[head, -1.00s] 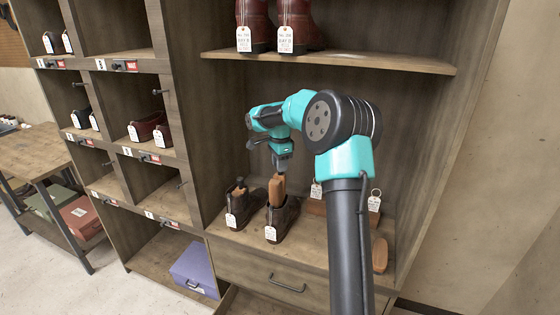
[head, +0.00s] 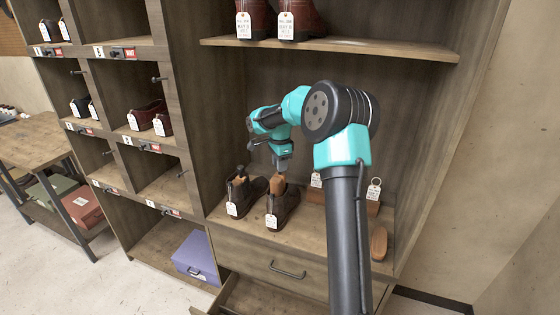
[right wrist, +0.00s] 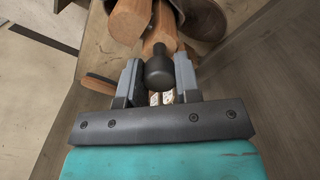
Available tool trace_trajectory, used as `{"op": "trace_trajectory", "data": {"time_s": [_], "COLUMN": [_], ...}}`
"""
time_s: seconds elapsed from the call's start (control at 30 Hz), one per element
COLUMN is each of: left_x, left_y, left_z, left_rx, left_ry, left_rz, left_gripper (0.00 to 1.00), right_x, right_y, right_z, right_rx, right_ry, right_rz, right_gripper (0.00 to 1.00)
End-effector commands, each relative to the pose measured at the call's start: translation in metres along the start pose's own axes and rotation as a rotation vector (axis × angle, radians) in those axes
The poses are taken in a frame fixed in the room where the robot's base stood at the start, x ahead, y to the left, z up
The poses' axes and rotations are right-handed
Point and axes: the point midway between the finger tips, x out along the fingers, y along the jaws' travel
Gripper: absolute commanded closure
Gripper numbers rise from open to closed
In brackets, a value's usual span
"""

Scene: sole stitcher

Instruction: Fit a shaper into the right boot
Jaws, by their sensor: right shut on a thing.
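The right boot (head: 284,211) is dark brown, carries a white tag and stands upright on the shelf beside the left boot (head: 250,198). A wooden shaper (head: 278,184) stands in the right boot's opening, with its upper part showing. My right gripper (head: 281,166) is above it. In the right wrist view, my right gripper (right wrist: 158,82) is shut on the shaper's dark knob (right wrist: 158,68), with wood (right wrist: 160,30) beyond it. The left boot also has a wooden piece in its opening. The boot insides are hidden. My left gripper is not in view.
The shelf above (head: 340,45) holds more brown boots. Wooden pieces with tags lie on the lower shelf, right of the boots, partly behind my arm. A brown oval piece (head: 379,243) is at that shelf's right end. Cubbies fill the left.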

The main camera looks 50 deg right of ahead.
Motion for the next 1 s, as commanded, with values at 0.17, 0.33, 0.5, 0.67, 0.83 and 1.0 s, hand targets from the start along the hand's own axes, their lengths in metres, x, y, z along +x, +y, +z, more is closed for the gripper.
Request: {"op": "trace_trajectory", "data": {"time_s": [0.17,0.33,0.5,0.67,0.83,1.0], "left_x": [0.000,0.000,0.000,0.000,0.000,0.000], "left_y": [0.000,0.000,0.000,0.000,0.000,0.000], "left_z": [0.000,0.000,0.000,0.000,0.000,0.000], "left_rx": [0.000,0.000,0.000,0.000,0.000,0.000], "left_ry": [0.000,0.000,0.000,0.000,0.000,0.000], "left_rz": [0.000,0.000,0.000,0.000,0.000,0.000], "left_gripper": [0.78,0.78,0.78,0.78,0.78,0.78], "right_x": [0.009,0.016,0.024,0.032,0.040,0.046], "right_y": [0.000,0.001,0.001,0.001,0.001,0.002], "right_z": [0.000,0.000,0.001,0.001,0.001,0.002], "right_rx": [0.000,0.000,0.000,0.000,0.000,0.000], "right_ry": [0.000,0.000,0.000,0.000,-0.001,-0.001], "right_rz": [0.001,0.002,0.002,0.002,0.002,0.002], "right_gripper": [1.00,1.00,1.00,1.00,1.00,1.00]}}
